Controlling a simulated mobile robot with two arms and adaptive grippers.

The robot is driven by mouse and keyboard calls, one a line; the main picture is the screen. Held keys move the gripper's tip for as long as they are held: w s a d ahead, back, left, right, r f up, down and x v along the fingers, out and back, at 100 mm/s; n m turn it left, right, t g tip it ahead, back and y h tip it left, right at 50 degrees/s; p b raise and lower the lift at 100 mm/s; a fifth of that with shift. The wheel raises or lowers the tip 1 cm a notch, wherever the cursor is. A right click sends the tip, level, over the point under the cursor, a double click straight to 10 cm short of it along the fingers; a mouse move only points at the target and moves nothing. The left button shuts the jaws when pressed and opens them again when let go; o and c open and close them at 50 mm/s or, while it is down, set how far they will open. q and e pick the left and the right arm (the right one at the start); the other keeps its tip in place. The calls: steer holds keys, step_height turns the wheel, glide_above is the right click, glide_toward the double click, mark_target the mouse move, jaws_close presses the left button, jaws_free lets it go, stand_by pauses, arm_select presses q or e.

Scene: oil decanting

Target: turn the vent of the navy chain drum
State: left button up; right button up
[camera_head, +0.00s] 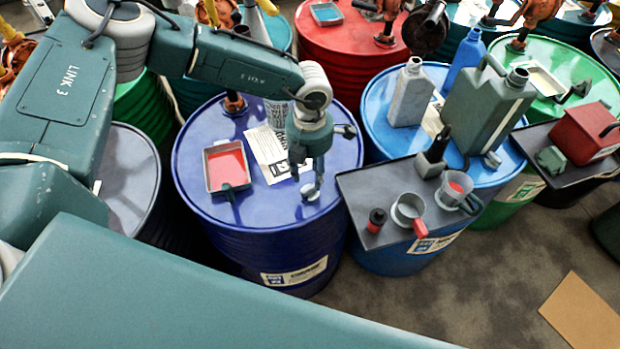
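The navy chain drum (225,208) stands upright left of the middle, with a white label on its front side. A small pale round cap (309,191), which looks like the vent, sits on its lid near the right front edge. My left gripper (306,181) reaches down over that part of the lid. Its two fingers are apart, one tip close to the cap and the other to its left. I cannot tell whether a finger touches the cap. My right gripper is not in view.
On the navy lid lie a tray of red liquid (212,171) and a paper sheet (262,150). A grey shelf (362,190) with cups adjoins it on the right. A blue drum (378,102) carries canisters. Open floor lies at front right.

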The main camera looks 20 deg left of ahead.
mark_target(310, 191)
arm_select(q)
steer(key=shift+f+p, duration=0.55)
steer(key=shift+f, duration=1.9)
jaws_close()
